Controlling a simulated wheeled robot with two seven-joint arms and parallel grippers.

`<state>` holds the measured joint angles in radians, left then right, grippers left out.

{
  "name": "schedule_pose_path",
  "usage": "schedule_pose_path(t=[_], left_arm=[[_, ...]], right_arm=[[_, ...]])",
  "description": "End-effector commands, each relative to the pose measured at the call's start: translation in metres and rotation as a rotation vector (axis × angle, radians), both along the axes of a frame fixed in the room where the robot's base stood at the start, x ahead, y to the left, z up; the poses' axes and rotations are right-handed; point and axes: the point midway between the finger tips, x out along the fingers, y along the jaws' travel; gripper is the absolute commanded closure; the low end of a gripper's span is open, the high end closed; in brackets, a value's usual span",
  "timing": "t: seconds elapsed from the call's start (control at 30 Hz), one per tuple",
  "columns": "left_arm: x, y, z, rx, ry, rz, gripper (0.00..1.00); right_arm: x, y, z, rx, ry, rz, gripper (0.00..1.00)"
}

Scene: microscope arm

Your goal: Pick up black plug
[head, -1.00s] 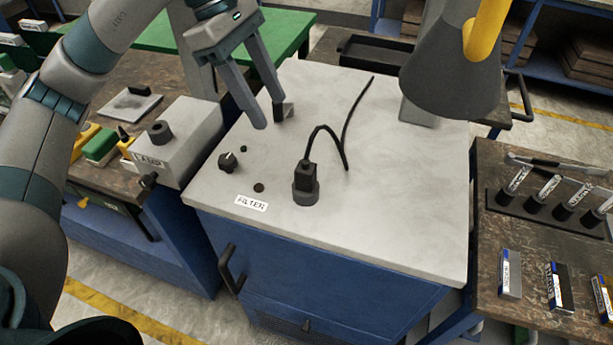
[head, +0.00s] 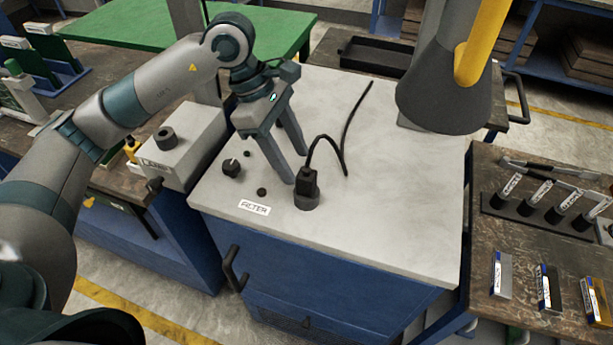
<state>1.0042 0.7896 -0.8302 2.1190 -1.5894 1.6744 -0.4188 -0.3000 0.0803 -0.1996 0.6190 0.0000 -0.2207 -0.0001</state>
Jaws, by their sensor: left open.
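The black plug (head: 306,182) stands upright in a round dark socket (head: 307,200) on the white top of the cabinet, in the middle of the head view. Its black cable (head: 343,142) arches up from it and trails back across the top. My left gripper (head: 297,168) is open and points down, with its fingertips just behind and to the left of the plug. Nothing shows between the fingers. Whether a finger touches the plug or cable cannot be told. My right gripper is out of the frame.
A FILTER label (head: 254,207) and a black knob (head: 232,168) lie left of the plug. A grey box (head: 182,148) stands on the left bench. A dark cone with a yellow part (head: 444,98) hangs at the back right. The cabinet top (head: 400,200) is clear right of the plug.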

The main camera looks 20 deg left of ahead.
Motion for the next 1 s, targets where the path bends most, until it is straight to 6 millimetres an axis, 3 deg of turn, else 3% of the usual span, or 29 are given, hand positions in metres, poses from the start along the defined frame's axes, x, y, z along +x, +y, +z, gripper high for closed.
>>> schedule_pose_path(t=[0.2, 0.67, 1.0], left_arm=[[0.000, -0.005, -0.012, 0.000, -0.001, 0.000, 0.50], [-0.001, -0.009, -0.016, -0.001, 0.002, 0.000, 0.50], [-0.003, -0.027, -0.047, -0.001, 0.003, 0.000, 0.50]], right_arm=[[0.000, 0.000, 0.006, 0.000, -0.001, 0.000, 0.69], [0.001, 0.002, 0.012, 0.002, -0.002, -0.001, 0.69], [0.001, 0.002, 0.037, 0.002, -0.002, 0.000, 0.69]])
